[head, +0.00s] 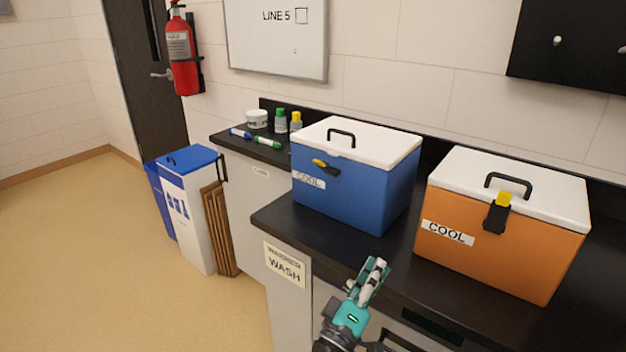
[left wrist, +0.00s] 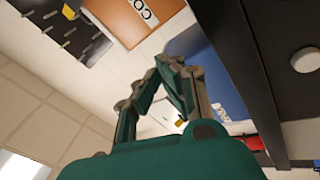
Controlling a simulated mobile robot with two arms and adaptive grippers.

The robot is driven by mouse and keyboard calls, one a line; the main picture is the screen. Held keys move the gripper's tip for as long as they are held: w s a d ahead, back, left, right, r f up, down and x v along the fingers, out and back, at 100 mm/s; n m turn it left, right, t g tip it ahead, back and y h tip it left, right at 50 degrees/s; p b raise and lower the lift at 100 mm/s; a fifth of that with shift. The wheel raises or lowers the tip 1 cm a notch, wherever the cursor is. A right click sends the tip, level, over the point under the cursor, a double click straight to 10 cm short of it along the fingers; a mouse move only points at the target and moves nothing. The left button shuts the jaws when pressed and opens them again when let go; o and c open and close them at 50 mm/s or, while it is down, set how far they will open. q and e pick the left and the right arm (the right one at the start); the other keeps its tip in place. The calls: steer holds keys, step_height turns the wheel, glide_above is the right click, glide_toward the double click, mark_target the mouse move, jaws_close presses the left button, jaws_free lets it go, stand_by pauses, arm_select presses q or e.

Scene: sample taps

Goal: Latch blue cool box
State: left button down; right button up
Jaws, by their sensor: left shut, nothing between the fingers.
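The blue cool box (head: 345,195) stands on the dark counter with its white lid (head: 357,136) down. Its black latch (head: 331,169) with a yellow tip (head: 318,162) lies tilted sideways on the front, pointing up and left, below the lid rim. The left wrist view shows part of the blue box (left wrist: 207,62) beyond the fingers. My left gripper (head: 376,266) is shut and empty, in front of the counter edge, below and right of the blue box and apart from it. It also shows in the left wrist view (left wrist: 167,66). My right gripper is out of view.
An orange cool box (head: 500,240) stands to the right, its yellow-tipped latch (head: 497,212) upright at the lid. Bottles (head: 281,121), markers (head: 267,143) and a white tub (head: 257,118) are at the back left. Bins (head: 187,210) stand on the floor left.

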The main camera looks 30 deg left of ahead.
mark_target(325, 166)
arm_select(q)
steer(key=a+r+n+g+y, duration=0.1)
steer(key=a+n+g+y, duration=0.2)
steer(key=a+n+y, duration=0.3)
steer(key=s+a+r+n+g+y, duration=0.1)
steer(key=a+n+y, duration=0.5)
steer(key=n+y, duration=0.7)
steer(key=r+n+g, duration=0.1)
steer(key=n+g, duration=0.1)
steer(key=n, duration=0.1)
steer(key=shift+a+g+y, duration=0.3)
steer(key=shift+a+g, duration=0.05)
steer(key=shift+g, duration=0.05)
steer(key=shift+s+r, duration=0.1)
steer(key=w+d+r+p+x, duration=0.1)
steer(key=p+x, duration=0.3)
steer(key=x, duration=0.8)
steer(key=shift+w+d+r, duration=0.3)
steer(key=shift+w+r, duration=0.05)
steer(key=shift+r, duration=0.05)
